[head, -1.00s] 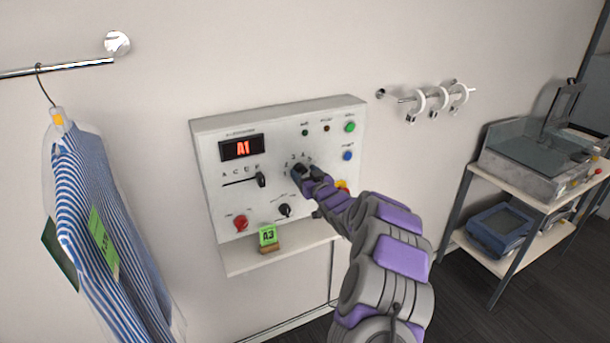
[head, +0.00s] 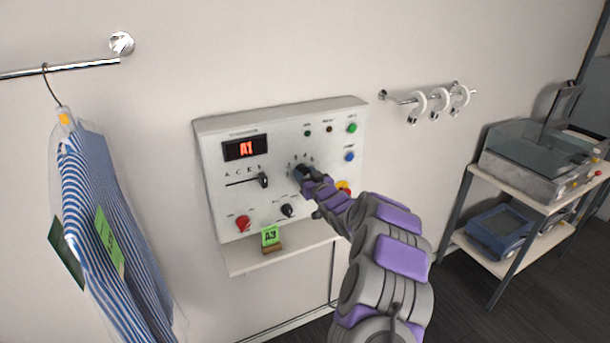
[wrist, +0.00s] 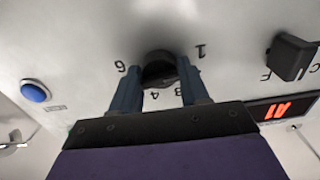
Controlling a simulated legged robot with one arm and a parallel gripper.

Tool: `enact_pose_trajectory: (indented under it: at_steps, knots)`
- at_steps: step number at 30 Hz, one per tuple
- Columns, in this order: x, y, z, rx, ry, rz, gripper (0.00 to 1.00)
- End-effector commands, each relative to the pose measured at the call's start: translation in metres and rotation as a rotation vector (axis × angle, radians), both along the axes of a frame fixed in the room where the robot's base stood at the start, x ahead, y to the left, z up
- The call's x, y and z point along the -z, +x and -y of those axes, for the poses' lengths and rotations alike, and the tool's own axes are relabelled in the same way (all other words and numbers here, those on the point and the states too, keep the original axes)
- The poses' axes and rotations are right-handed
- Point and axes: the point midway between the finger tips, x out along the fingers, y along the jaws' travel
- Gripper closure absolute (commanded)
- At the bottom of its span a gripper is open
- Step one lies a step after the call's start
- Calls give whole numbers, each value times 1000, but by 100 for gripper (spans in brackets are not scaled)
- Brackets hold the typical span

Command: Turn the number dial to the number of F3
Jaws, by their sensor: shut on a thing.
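The number dial (wrist: 160,70) is a black knob on the white control panel (head: 214,175), with digits such as 1, 3, 4 and 6 printed around it. In the upside-down wrist view my gripper (wrist: 158,82) has its two blue fingers on either side of the dial, shut on it. In the head view my gripper (head: 302,174) covers most of the dial, so its pointer cannot be read. The red display (head: 245,149) reads A1; it also shows in the wrist view (wrist: 284,109). The black letter slider (head: 264,180) sits at the right end of its slot.
A lower black knob (head: 287,210), red knob (head: 242,222), blue button (head: 349,156) and green button (head: 351,128) share the panel. A green A3 tag (head: 271,237) stands on the shelf below. A striped shirt (head: 95,210) hangs at left; a cart (head: 535,199) stands right.

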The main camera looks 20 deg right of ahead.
Motion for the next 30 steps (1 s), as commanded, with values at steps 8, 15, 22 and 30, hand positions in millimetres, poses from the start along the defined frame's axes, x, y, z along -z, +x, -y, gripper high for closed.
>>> enact_pose_trajectory:
  at_steps: [8, 15, 22, 30]
  knots:
    - [0, -1, 0, 0, 125, -13, 86]
    - [-2, -1, 0, 2, 332, -20, 86]
    - [1, -1, 0, 3, 551, -29, 86]
    - [1, -1, 0, 3, 808, -34, 86]
